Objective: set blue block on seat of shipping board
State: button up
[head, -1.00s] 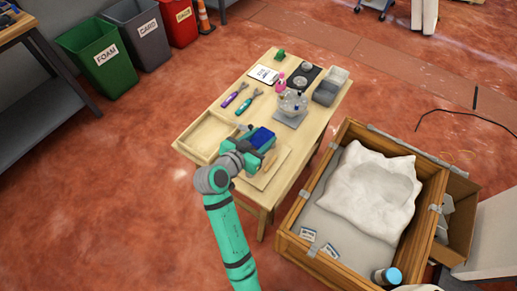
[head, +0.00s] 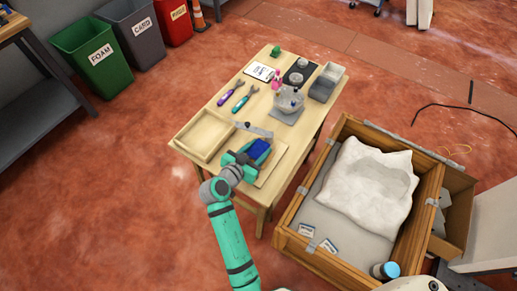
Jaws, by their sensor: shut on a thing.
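The blue block (head: 259,149) is at the front part of the wooden table, between the fingers of my gripper (head: 252,152). My gripper is shut on it. The shipping board (head: 270,170) is a pale wooden board under and beside my gripper, near the table's front right edge. The block is over the board; I cannot tell whether it touches the seat, as the gripper and block hide that part.
A shallow wooden tray (head: 203,137) lies left of the board. A grey strip (head: 254,129) lies just behind. Purple (head: 231,92) and teal (head: 246,98) tools, a clear bowl device (head: 289,101) and a grey bin (head: 326,83) stand farther back. A large crate (head: 345,122) stands right.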

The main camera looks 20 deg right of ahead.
jog(key=shift+w, duration=0.1)
jog(key=shift+f, duration=0.1)
jog(key=o, duration=1.6)
jog(key=shift+c, duration=0.2)
jog(key=shift+s, duration=0.2)
jog(key=v, duration=1.2)
jog(key=shift+w, duration=0.1)
